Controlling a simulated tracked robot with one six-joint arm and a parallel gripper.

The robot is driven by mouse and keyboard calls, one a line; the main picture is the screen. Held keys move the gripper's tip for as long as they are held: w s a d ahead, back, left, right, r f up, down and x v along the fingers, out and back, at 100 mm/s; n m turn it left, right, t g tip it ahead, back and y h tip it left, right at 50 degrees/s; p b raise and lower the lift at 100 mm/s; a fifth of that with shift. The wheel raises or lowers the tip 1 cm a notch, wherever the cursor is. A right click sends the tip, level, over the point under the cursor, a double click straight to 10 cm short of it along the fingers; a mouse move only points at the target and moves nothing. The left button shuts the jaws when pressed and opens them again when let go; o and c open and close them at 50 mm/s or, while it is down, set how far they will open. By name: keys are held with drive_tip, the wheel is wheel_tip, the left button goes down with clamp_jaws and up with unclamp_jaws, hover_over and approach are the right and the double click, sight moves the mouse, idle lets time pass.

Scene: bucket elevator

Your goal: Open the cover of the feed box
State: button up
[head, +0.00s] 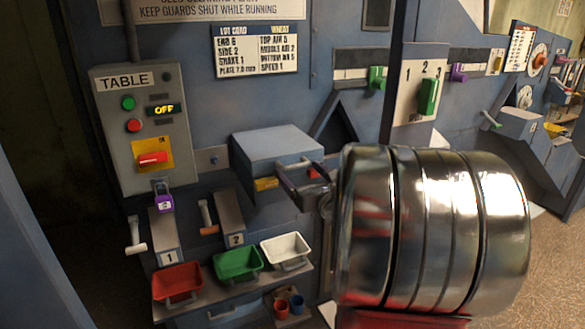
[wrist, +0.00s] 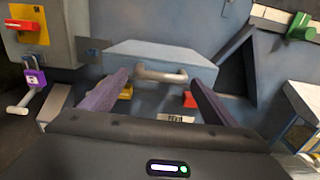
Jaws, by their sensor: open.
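The feed box is the blue-grey box on the machine wall; its cover (head: 275,146) lies shut with a slightly sloping top. The cover also shows in the wrist view (wrist: 158,53). A grey bar handle (wrist: 160,76) sticks out from the cover's front edge. My gripper (head: 303,178) is open at the front of the box. In the wrist view its two dark fingers (wrist: 158,80) stand left and right of the handle, with clear gaps on both sides. The handle is partly hidden by my gripper in the head view.
The TABLE control panel (head: 143,125) with a purple padlock (head: 163,198) is to the left. Red (head: 177,283), green (head: 238,264) and white (head: 286,248) trays stand below. A green lever (head: 428,96) is to the right. A yellow block (wrist: 126,92) and a red block (wrist: 190,100) sit under the cover's edge.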

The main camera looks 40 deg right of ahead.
sight(295, 167)
drive_tip(key=shift+x, duration=1.85)
drive_tip(key=shift+c, duration=0.2)
